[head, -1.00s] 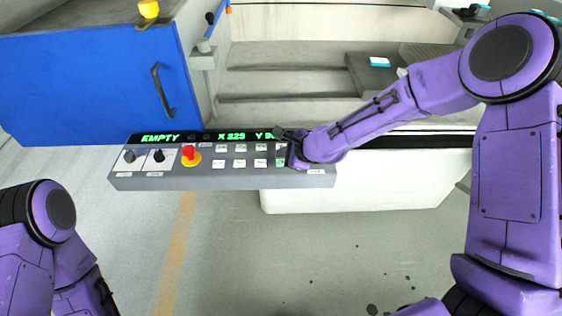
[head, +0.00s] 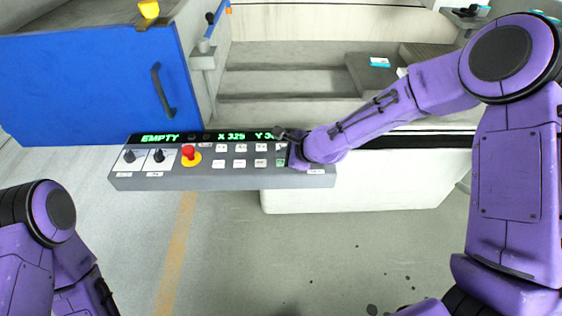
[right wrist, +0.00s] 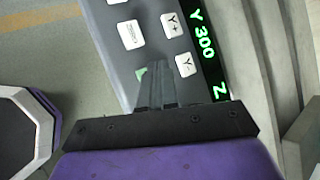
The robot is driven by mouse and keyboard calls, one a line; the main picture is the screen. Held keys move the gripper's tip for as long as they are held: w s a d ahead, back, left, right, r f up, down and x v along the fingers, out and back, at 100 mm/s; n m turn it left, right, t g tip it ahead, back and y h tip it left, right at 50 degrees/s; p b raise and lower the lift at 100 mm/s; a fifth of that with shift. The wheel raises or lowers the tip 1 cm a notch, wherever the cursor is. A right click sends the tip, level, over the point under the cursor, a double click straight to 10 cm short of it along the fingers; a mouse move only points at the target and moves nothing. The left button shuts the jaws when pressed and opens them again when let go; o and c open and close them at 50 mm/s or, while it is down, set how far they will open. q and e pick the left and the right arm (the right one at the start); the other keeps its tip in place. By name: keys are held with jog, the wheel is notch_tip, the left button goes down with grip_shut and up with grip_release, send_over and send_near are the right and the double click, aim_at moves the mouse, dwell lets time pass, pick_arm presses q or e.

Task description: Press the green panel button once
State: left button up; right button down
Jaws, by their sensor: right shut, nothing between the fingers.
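The green panel button (head: 280,162) is small and sits in the lower row near the right end of the grey control panel (head: 245,180). In the right wrist view a corner of the green button (right wrist: 141,73) shows just left of the fingertips, and the rest is hidden behind them. My right gripper (right wrist: 156,70) is shut and empty, its fingers pointing at the panel over the button. I cannot tell whether the tips touch it. In the head view the right hand (head: 291,148) is mostly hidden by its wrist. My left gripper is out of view.
A red stop button (head: 188,153) on a yellow base and two black knobs (head: 158,155) are left of the white keys. The white Y+ (right wrist: 171,25) and Y- (right wrist: 186,65) keys lie close to the fingertips. A blue door (head: 80,88) stands behind left.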

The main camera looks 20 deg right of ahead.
jog(key=shift+f, duration=0.15)
jog(key=shift+f, duration=0.3)
jog(key=shift+f, duration=0.4)
dwell(0.7)
jog(key=shift+r, duration=0.15)
jog(key=shift+s+r+p, duration=0.1)
jog(key=shift+r+p, duration=0.6)
jog(key=shift+p, duration=0.05)
jog(key=shift+r, duration=0.1)
notch_tip(320, 180, up, 5)
jog(key=p, duration=0.5)
dwell(0.3)
